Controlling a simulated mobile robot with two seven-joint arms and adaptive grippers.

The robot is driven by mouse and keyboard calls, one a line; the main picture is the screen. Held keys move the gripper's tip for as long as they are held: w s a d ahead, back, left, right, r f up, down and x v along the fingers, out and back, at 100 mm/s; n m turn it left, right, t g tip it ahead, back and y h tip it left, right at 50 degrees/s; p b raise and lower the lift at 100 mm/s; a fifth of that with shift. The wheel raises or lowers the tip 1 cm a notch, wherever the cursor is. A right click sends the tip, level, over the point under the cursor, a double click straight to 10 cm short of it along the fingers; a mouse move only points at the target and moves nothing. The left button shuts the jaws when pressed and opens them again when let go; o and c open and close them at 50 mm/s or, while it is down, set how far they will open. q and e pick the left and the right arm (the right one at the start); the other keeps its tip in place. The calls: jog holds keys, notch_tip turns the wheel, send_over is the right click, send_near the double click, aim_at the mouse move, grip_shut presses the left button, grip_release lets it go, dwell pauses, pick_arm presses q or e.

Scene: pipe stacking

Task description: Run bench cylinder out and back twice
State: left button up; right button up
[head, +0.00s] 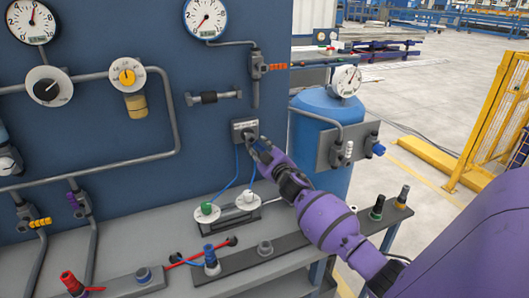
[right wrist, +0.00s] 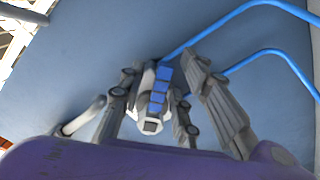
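My right gripper (head: 254,146) comes in from the lower right on its purple arm. Its tips are at a small grey valve block (head: 242,127) on the blue panel. In the right wrist view my right gripper's fingers (right wrist: 168,85) stand apart, with a small grey-and-blue part (right wrist: 152,122) between them. I cannot tell if they touch it. Blue tubes (head: 234,170) run down from the block to a dark bench unit (head: 236,219) with a green and a white fitting. I cannot tell which part is the bench cylinder.
Gauges (head: 205,17) and grey pipes (head: 165,105) cover the panel. A blue tank (head: 318,108) stands right of the panel. Capped fittings (head: 403,196) and a red plug (head: 70,281) stand on the grey bench. A yellow fence (head: 497,115) is farther right.

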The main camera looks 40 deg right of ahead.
jog(key=v, duration=1.1)
jog(key=shift+s, duration=0.35)
jog(key=shift+a, duration=0.15)
jog(key=x, duration=1.2)
jog(key=shift+c, duration=0.2)
grip_shut()
